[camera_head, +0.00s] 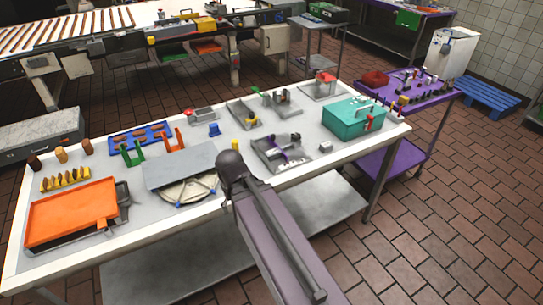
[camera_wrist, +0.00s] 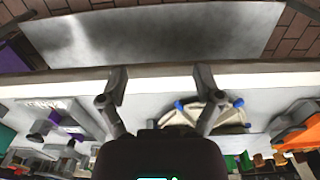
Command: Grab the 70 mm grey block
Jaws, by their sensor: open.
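My gripper is open and empty in the wrist view (camera_wrist: 160,88), its two fingers spread wide above the table's front edge. I cannot tell for sure which grey piece is the 70 mm grey block. A small grey piece (camera_head: 325,147) lies right of the grey fixture with purple parts (camera_head: 268,157). That fixture also shows at the left of the wrist view (camera_wrist: 62,133).
A purple table (camera_head: 408,156) stands right.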

